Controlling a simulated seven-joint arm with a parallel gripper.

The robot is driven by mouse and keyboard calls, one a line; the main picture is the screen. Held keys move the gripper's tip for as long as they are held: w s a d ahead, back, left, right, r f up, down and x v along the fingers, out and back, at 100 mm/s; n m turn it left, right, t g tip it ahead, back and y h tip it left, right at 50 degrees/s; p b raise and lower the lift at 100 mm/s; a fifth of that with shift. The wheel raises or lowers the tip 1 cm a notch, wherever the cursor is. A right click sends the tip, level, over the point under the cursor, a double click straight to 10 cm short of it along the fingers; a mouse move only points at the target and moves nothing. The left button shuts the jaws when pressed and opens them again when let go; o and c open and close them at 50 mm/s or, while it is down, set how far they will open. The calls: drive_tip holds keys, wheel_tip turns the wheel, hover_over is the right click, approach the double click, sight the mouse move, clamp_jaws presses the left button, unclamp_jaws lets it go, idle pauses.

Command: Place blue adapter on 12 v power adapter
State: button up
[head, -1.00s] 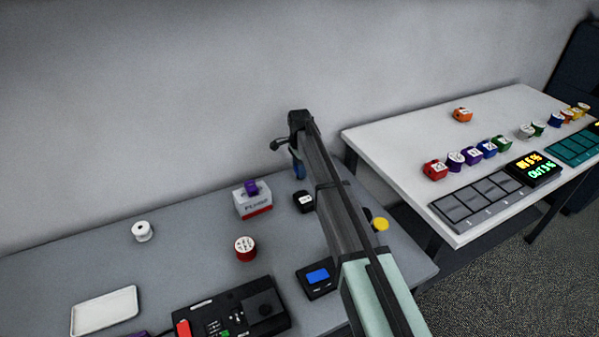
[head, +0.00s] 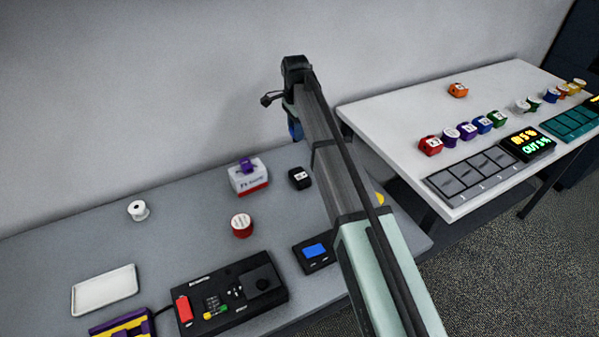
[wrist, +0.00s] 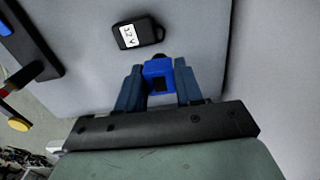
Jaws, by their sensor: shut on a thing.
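The blue adapter (wrist: 159,73) is between the two fingers of my gripper (wrist: 160,85) in the wrist view, and the gripper is shut on it. In the head view a bit of blue at my gripper (head: 295,130) shows beneath the end of my arm, mostly hidden by it. The 12 V power adapter (wrist: 138,34) is a small black block with a white "12 V" label, lying on the grey table ahead of the gripper and apart from it. In the head view the black adapter (head: 300,179) is on the table, left of my arm.
A white and red box (head: 249,180) with a purple piece on top stands left of the black adapter. A white table (head: 400,112) stands right.

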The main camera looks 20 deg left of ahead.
drive_tip(key=s+d, duration=0.2)
drive_tip(key=s, duration=0.2)
hover_over(300, 174)
drive_tip(key=shift+s+f, duration=0.1)
drive_tip(key=shift+f, duration=5)
drive_tip(key=shift+f, duration=0.1)
drive_tip(key=o, duration=1)
wheel_tip(300, 174, up, 12)
drive_tip(key=shift+r, duration=0.15)
drive_tip(key=shift+d, duration=0.1)
